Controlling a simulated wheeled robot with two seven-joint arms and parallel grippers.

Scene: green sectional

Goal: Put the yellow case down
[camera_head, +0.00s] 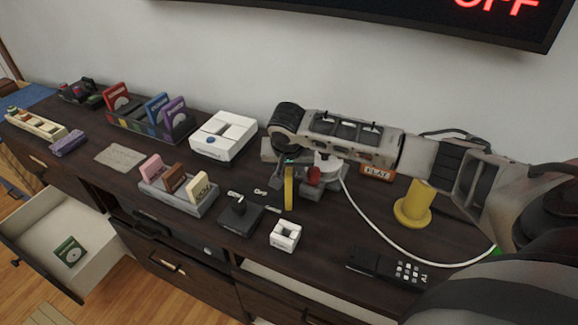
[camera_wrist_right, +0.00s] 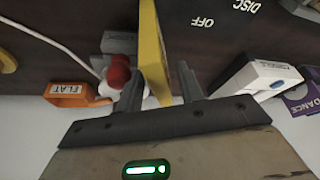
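The yellow case (camera_head: 288,187) is a thin upright slab at the middle of the dark cabinet top. Its lower end is at the top's surface, but I cannot tell for sure whether it touches. My right gripper (camera_head: 290,164) is above it, reaching in from the right. In the right wrist view the case (camera_wrist_right: 154,50) stands edge-on between the two fingers (camera_wrist_right: 160,80). Dark gaps show on both sides of it, so the fingers look open around it. My left gripper is not in view.
A red-topped object (camera_head: 313,176) stands close to the right of the case. A grey rack (camera_head: 180,200) holds pink, brown and cream cases. A black box (camera_head: 238,213), a small white block (camera_head: 285,235), a yellow stand (camera_head: 414,204) and a white cable surround the spot.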

